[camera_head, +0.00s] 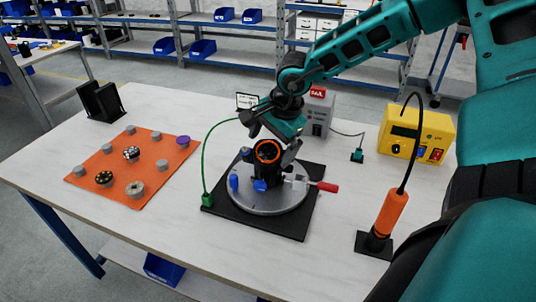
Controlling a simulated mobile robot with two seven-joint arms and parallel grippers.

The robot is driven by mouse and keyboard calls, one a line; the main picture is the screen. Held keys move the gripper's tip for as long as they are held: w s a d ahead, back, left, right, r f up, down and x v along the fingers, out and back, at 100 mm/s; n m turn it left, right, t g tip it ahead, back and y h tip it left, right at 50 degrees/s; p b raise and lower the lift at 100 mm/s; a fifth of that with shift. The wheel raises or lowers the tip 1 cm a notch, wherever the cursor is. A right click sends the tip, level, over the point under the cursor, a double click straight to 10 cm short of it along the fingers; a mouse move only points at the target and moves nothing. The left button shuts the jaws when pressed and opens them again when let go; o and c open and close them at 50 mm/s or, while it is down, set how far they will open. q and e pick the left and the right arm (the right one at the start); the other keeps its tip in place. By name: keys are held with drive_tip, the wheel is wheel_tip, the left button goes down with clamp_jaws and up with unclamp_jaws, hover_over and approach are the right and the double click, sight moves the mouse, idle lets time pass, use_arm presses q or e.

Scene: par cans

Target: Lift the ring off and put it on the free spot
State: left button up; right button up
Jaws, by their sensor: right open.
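A dark ring-like part with an orange inner edge (267,151) sits at the top of the black fixture in the middle of the round grey plate (262,201). My right gripper (272,142) is open, close above and around this part; I cannot tell whether its fingers touch it. An orange mat (118,198) on the left carries several grey posts. Some posts hold discs: a purple one (183,141), a black-and-white one (131,153) and a dark, spotted one (104,178). Other posts are bare, such as the grey post (162,164). My left gripper is not in view.
The round plate rests on a black base (225,221) with blue knobs and a red-handled clamp (325,187). An orange tool (388,214) stands upright at right, before a yellow box (418,132). A green cable rises beside the base. The table's front is clear.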

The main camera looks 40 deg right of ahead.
sight(269, 149)
drive_tip(key=shift+x, duration=1.7)
drive_tip(key=shift+r, duration=0.1)
drive_tip(key=c, duration=1.1)
wheel_tip(269, 149, up, 23)
drive_tip(key=p, duration=0.3)
